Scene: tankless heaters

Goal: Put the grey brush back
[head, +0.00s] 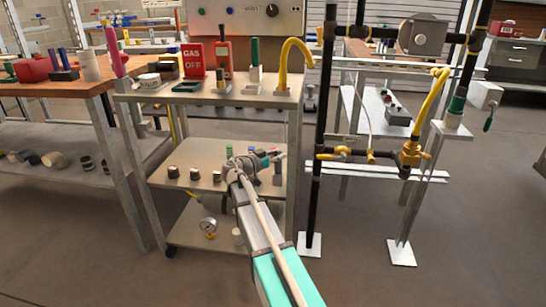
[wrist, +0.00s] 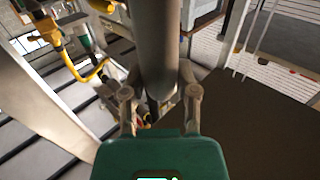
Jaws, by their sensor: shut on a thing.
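The grey brush shows in the wrist view as a thick grey cylinder (wrist: 157,45) between the fingers of my gripper (wrist: 160,96). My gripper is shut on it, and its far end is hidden. In the head view my gripper (head: 277,160) is in front of the cart, at about the height of its middle shelf. The grey part of the brush (head: 277,175) seems to show there, small and partly hidden. A red-handled piece (head: 223,58) and a green-handled piece (head: 255,75) stand upright in holders on the cart's top shelf.
The cart's top shelf (head: 150,96) also carries a red GAS OFF sign (head: 193,60) and a yellow hose (head: 291,52). Dark knobs (head: 173,172) stand on the middle shelf. Black pipework (head: 323,150) rises at right; a bench (head: 50,84) is at left.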

